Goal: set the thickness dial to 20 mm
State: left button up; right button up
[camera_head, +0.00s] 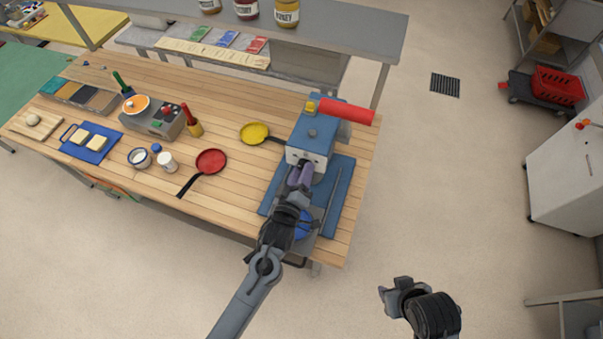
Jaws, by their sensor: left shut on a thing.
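A blue machine (316,131) with a pale front face (307,158) stands at the right end of the wooden table. It has a red roller-like handle (346,112) and a yellow knob (310,107) on top. My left gripper (300,174) is at the front face, shut on what I take to be the thickness dial. The gripper hides the dial, so its scale and setting cannot be read. My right gripper (392,290) hangs over the floor to the right of the table, away from the machine; its jaws are too unclear to judge.
A blue board (342,186) lies under and beside the machine. A yellow pan (255,133) and a red pan (211,161) lie to its left. A grey shelf (345,32) with jars stands behind.

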pick_arm(q)
jog(key=n, duration=0.4)
dwell(0.5)
jog(key=o, duration=1.1)
jog(key=shift+c, duration=0.2)
jog(key=b+v, duration=0.1)
jog(key=v, duration=0.9)
jog(key=shift+s+a, duration=0.15)
jog(key=shift+s, duration=0.25)
jog(key=shift+r, duration=0.1)
